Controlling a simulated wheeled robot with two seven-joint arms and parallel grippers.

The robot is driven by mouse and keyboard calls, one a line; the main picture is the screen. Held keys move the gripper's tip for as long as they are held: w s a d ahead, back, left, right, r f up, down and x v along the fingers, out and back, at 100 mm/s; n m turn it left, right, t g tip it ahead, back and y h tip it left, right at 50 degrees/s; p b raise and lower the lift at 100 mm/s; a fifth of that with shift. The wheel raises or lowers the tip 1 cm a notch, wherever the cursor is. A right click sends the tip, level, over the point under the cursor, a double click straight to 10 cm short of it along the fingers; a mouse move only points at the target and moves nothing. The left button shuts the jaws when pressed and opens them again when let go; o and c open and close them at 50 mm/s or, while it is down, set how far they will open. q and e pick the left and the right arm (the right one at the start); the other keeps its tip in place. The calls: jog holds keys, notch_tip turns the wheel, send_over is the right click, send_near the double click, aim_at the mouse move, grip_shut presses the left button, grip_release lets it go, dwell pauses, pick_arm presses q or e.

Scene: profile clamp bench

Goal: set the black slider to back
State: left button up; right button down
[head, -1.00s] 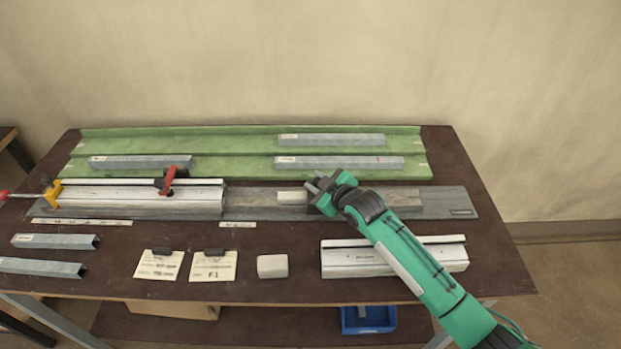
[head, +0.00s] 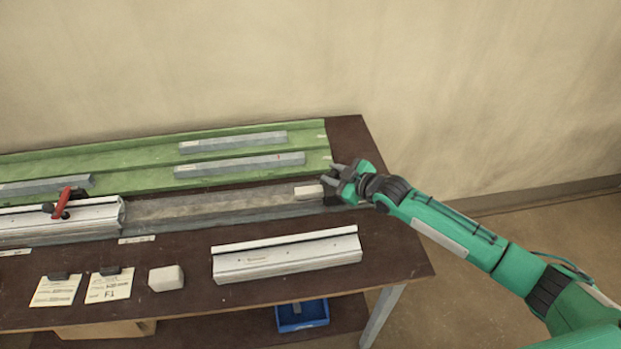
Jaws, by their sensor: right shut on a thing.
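My right gripper (head: 333,175) is over the right end of the grey rail (head: 220,206), its arm coming in from the right. It is shut on what looks like the black slider (head: 329,201), a small dark piece mostly hidden by the gripper. A pale block (head: 308,192) sits on the rail just left of the fingers. The hand hides the exact contact and the slider's shape. My left gripper is out of view.
Behind the rail is a green tray (head: 325,145) with several grey profiles. A white clamp bed with a red lever (head: 63,202) is at left. A blue bin (head: 302,315) is below.

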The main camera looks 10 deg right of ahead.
jog(key=d+b, duration=0.1)
jog(key=d, duration=0.5)
jog(key=shift+d, duration=0.25)
jog(key=shift+d+b, duration=0.4)
jog(key=shift+d, duration=0.25)
jog(key=c, duration=1.4)
grip_release()
jog(key=shift+o, duration=1.4)
jog(key=shift+d, duration=0.2)
jog(key=shift+s+a, duration=0.1)
